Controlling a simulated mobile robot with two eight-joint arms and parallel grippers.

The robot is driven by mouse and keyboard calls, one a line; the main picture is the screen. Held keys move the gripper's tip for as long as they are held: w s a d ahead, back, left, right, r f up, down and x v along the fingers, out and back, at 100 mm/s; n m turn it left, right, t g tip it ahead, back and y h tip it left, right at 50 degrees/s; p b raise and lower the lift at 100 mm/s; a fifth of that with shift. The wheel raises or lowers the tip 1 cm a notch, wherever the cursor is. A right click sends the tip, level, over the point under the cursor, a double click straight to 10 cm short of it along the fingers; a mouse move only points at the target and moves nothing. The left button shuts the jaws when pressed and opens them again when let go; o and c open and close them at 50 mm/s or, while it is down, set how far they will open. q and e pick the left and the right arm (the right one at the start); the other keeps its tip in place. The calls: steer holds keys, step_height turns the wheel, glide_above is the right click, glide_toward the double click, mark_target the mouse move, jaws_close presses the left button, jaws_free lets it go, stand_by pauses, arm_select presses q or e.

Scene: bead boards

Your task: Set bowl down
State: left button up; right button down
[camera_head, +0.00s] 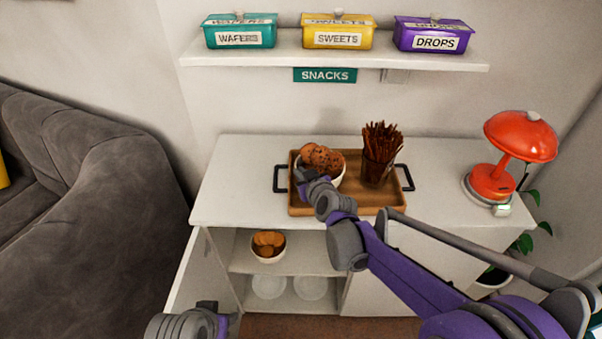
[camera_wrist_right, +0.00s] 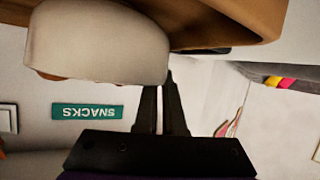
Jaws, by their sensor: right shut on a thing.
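A white bowl (camera_head: 339,181) of brown cookies is over the left part of the wooden tray (camera_head: 350,205) on the cabinet top. My right gripper (camera_head: 303,176) is at the bowl's near left side, shut on it. In the right wrist view, which is upside down, the bowl (camera_wrist_right: 95,45) meets the fingertips (camera_wrist_right: 165,88), and the tray (camera_wrist_right: 225,22) lies right beside it. The bowl looks level; I cannot tell whether its base touches the tray. My left arm shows only at the bottom left edge, and its fingers are not clear.
A glass of dark sticks (camera_head: 377,170) stands on the tray, right of the bowl. A red lamp (camera_head: 492,182) is at the cabinet's right end. Another filled bowl (camera_head: 268,254) sits on the open shelf below. Three lidded boxes stand on the wall shelf (camera_head: 285,54).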

steer(key=c, duration=1)
jaws_free()
steer(key=shift+f, duration=0.1)
steer(key=shift+s+r, duration=0.1)
steer(key=shift+r, duration=0.15)
steer(key=v, duration=1.2)
steer(key=s+d+f+m+g+h, duration=0.1)
steer(key=s+d+f+m+g, duration=0.1)
steer(key=s+d, duration=0.3)
steer(key=s+d+f+m+g+h, duration=0.2)
steer(key=s+d+f, duration=0.3)
steer(key=s, duration=0.7)
steer(key=s+d+f+m+g+h, duration=0.1)
steer(key=s+d+f+g+h, duration=0.1)
steer(key=s+d, duration=0.3)
steer(key=shift+s+f+m+g, duration=0.2)
steer(key=shift+s+f, duration=0.1)
steer(key=shift+s, duration=0.45)
steer(key=shift+s+f+m+g, duration=0.1)
steer(key=shift+s+f+g, duration=0.15)
steer(key=shift+s, duration=0.45)
steer(key=shift+s+f+m+g, duration=0.15)
steer(key=shift+s+f, duration=0.15)
steer(key=shift+s, duration=0.45)
